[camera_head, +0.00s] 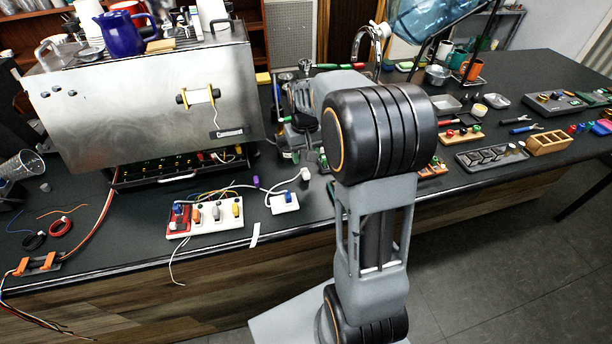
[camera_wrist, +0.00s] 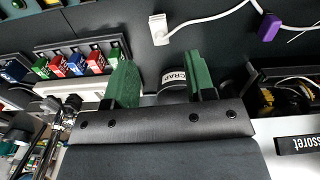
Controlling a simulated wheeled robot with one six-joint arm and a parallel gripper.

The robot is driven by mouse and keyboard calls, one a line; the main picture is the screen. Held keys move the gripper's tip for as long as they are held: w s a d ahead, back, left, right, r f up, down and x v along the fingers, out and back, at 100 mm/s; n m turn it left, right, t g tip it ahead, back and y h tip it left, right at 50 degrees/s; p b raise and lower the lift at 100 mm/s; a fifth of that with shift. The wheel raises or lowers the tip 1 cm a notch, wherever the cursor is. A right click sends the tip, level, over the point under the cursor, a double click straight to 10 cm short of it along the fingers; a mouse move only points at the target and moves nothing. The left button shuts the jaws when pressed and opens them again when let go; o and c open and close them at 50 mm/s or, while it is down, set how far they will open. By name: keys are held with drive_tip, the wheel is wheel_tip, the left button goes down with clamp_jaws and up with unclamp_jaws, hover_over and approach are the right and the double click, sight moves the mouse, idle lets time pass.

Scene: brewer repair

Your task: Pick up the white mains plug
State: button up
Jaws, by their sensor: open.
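The white mains plug (camera_head: 305,174) lies on the dark counter, with a white cord running from it to the left. In the wrist view the plug (camera_wrist: 158,27) is beyond my fingertips, between their lines, with its cord curving to the right. My gripper (camera_wrist: 158,62) has two green fingers spread apart, with nothing held between them. It is not touching the plug. In the head view my arm hides most of the gripper.
A round dark container with a white label (camera_wrist: 174,77) shows between and beneath the fingers. A rack of coloured blocks (camera_wrist: 75,63) is on the left.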

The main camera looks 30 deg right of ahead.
sight(305, 171)
drive_tip(key=shift+s+f+p, duration=0.15)
drive_tip(key=shift+f+p, duration=0.4)
drive_tip(key=shift+f, duration=3.2)
drive_tip(key=shift+c, duration=0.4)
clamp_jaws()
